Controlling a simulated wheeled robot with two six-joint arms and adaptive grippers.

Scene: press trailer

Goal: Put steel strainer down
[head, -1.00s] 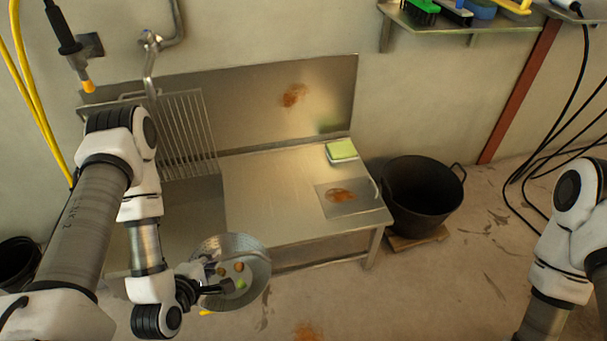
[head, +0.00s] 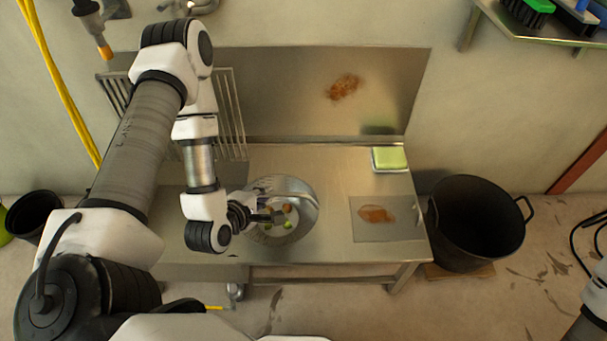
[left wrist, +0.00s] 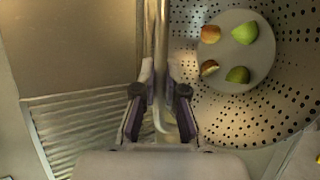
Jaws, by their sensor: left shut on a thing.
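The steel strainer (head: 303,207) is a round perforated bowl with several red and green fruit pieces in it. In the head view it is over the left-middle part of the steel table (head: 330,165); I cannot tell whether it touches the top. My left gripper (head: 275,216) is at its left side, shut on its rim or handle. In the left wrist view the strainer (left wrist: 285,75) fills the right side, and a metal bar of it runs between the fingers (left wrist: 160,112). My right gripper is out of view.
A flat plate with a rusty stain (head: 386,218) lies at the right front. A wire rack (head: 232,115) stands behind my left arm.

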